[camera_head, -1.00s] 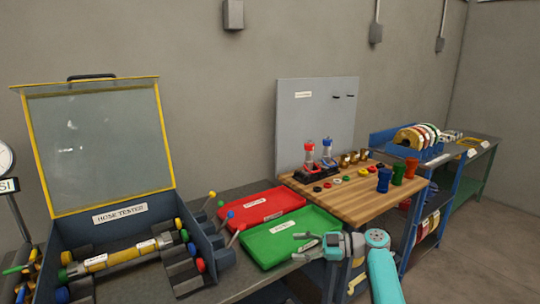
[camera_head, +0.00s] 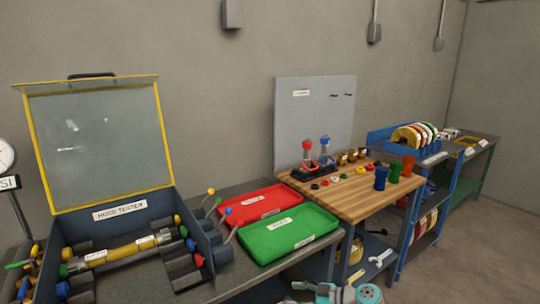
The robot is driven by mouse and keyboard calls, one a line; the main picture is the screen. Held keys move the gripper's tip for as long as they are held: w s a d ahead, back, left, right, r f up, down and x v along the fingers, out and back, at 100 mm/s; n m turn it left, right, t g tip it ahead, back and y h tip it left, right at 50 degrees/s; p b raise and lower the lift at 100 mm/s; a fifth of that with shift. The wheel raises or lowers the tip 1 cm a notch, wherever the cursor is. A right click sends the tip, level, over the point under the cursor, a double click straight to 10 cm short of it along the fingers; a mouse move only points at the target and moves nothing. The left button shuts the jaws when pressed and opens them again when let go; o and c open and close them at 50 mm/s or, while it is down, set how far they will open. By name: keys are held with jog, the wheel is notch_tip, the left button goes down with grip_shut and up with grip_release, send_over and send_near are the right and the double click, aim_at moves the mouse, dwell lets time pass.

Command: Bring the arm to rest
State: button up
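My gripper (camera_head: 301,287) is at the bottom edge of the head view, low in front of the bench and below the green tray. It is cut off by the frame and small, so its finger opening does not show clearly. My arm's teal wrist joint (camera_head: 367,294) is beside it to the right. The rest of my arm is out of view.
The hose tester (camera_head: 120,213) stands open at left with a hose inside. A green tray (camera_head: 288,246) and a red tray (camera_head: 262,192) lie on the bench. The wooden worktop (camera_head: 350,206) holds bottles, rings and cups. Wrenches (camera_head: 381,258) lie on a lower shelf.

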jog(key=s+d+f+m+t+h, duration=0.1)
jog(key=s+f+m+t+h, duration=0.35)
jog(key=s+f, duration=1.1)
jog(key=s+d+f+m+h, duration=0.2)
jog(key=s+f+m+h, duration=0.1)
jog(key=s, duration=0.6)
jog(key=s+d+f+m+h, duration=0.2)
jog(key=s+d+f+m, duration=0.15)
jog(key=s, duration=0.65)
jog(key=s+d+r+m+t+h, duration=0.1)
jog(key=s+d+r+m+h, duration=0.1)
jog(key=s+r, duration=0.5)
jog(key=s+d+r+m+t+h, duration=0.1)
jog(key=s+r, duration=0.3)
jog(key=s, duration=0.6)
jog(key=s+r+t, duration=0.1)
jog(key=s+r, duration=0.3)
jog(key=r, duration=0.5)
jog(key=s+r+m+t, duration=0.1)
jog(key=s+r, duration=0.4)
jog(key=r, duration=0.4)
jog(key=shift+s+d+t+h, duration=0.25)
jog(key=shift+t+h, duration=0.1)
